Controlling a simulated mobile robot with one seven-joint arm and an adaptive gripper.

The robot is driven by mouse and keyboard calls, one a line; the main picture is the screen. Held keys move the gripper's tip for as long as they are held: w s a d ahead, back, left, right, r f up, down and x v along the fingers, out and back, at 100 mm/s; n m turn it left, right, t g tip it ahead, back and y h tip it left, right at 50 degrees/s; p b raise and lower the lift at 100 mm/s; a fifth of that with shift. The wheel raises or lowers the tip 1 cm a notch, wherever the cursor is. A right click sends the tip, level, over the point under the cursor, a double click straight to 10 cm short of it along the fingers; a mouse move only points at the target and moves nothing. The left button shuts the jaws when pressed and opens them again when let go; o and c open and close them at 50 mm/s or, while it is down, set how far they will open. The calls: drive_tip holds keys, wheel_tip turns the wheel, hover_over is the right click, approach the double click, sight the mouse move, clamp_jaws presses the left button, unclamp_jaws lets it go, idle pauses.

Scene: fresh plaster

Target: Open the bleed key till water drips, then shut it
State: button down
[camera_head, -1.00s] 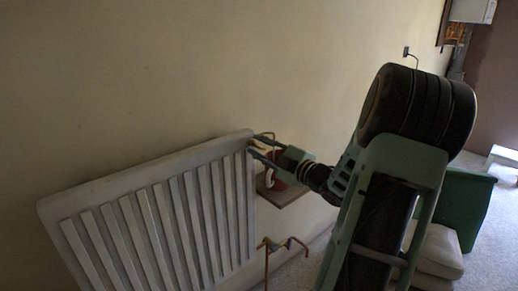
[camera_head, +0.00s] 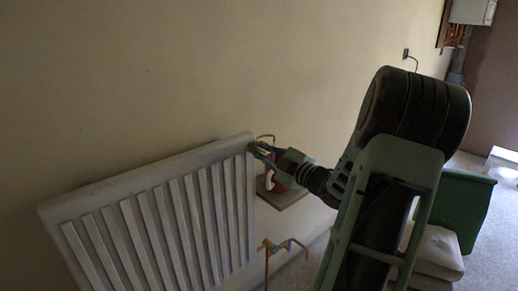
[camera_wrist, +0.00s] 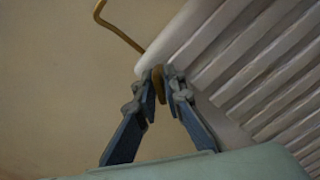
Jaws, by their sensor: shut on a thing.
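The white ribbed radiator (camera_head: 150,205) hangs on the wall at the left. My gripper (camera_head: 254,147) is at its top right corner, and the fingers are close together there. In the wrist view my gripper (camera_wrist: 159,84) is shut on a small brass-coloured piece, the bleed key (camera_wrist: 158,82), right at the radiator's corner (camera_wrist: 150,58). The fingertips hide part of the key, so its turn cannot be told. In the head view the key is hidden by the fingers. No water drops can be made out in either view.
A thin copper pipe (camera_wrist: 122,26) bends out beside the corner. Below my gripper a small wall shelf (camera_head: 285,198) bears a reddish pot with a white curved part. Copper pipes with a valve (camera_head: 275,246) stand lower down. A green box (camera_head: 465,205) stands at the right.

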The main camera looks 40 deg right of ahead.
drive_tip(key=m+p, duration=0.2)
drive_tip(key=m, duration=0.1)
drive_tip(key=shift+r+p, duration=0.15)
drive_tip(key=shift+p, duration=0.2)
drive_tip(key=m+p, duration=0.3)
drive_tip(key=shift+m, duration=0.3)
drive_tip(key=shift+f+m+p, duration=0.2)
drive_tip(key=shift+m+p, duration=1.35)
drive_tip(key=shift+m, duration=0.75)
drive_tip(key=c, duration=2.1)
unclamp_jaws()
drive_tip(key=shift+s, duration=0.1)
drive_tip(key=s, duration=0.8)
drive_tip(key=s+d, duration=0.1)
drive_tip(key=s, duration=0.2)
drive_tip(key=shift+s, duration=0.4)
